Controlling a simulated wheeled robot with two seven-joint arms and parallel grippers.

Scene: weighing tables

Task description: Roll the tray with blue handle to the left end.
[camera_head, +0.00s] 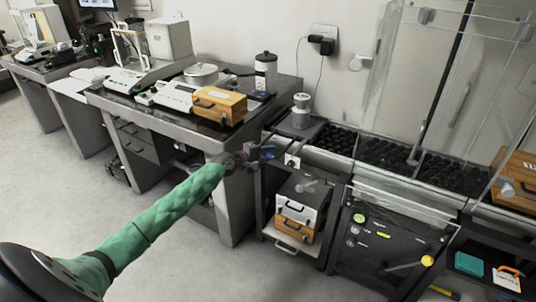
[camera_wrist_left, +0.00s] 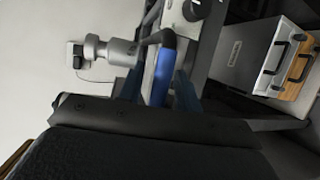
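The tray (camera_head: 313,126) is a dark flat platform at the left end of the black roller track, with a silver weight (camera_head: 301,110) standing on it. Its blue handle (camera_head: 267,152) faces the near left side. The handle shows larger in the left wrist view (camera_wrist_left: 165,75), with the weight (camera_wrist_left: 115,52) beside it. My left gripper (camera_head: 248,158), at the end of the green-sleeved arm, is at the handle. In the wrist view its fingers appear apart, with the blue handle between them; firm contact cannot be seen. My right gripper is out of view.
The roller track (camera_head: 375,147) runs right toward a clear-walled enclosure (camera_head: 455,90). A grey table (camera_head: 240,128) with a wooden box (camera_head: 219,105) and a scale (camera_head: 172,95) stands left. The floor at front left is clear.

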